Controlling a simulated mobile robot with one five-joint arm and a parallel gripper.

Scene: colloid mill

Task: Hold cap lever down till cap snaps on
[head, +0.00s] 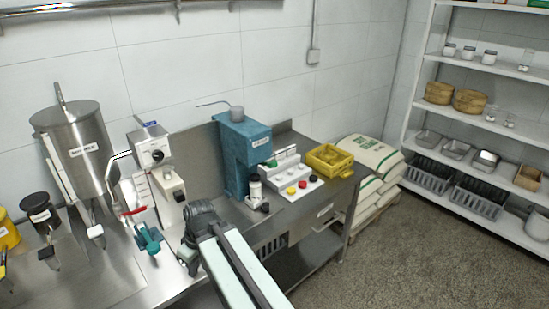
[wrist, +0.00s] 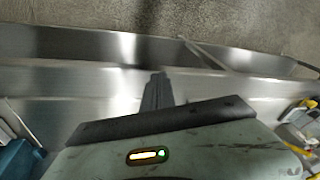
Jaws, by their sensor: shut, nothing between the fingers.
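My gripper (wrist: 157,88) is shut and empty in the wrist view, its dark fingers over a steel surface. In the head view my arm reaches to the bench front and hides part of the scene there. A white machine with a dial (head: 153,156) stands on the bench, with a chrome handle (head: 122,155) at its left. A teal handle-like part (head: 148,239) lies in front of it, left of my arm's end. I cannot tell which part is the cap lever. A small white jar with a black top (head: 255,189) stands beside the blue mill (head: 244,150).
A steel hopper (head: 82,150) stands at the left. A white button panel (head: 290,186) and a yellow crate (head: 329,159) are on the bench's right. Sacks (head: 368,165) and a white shelf rack (head: 470,198) stand farther right. The floor (head: 400,255) in front is clear.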

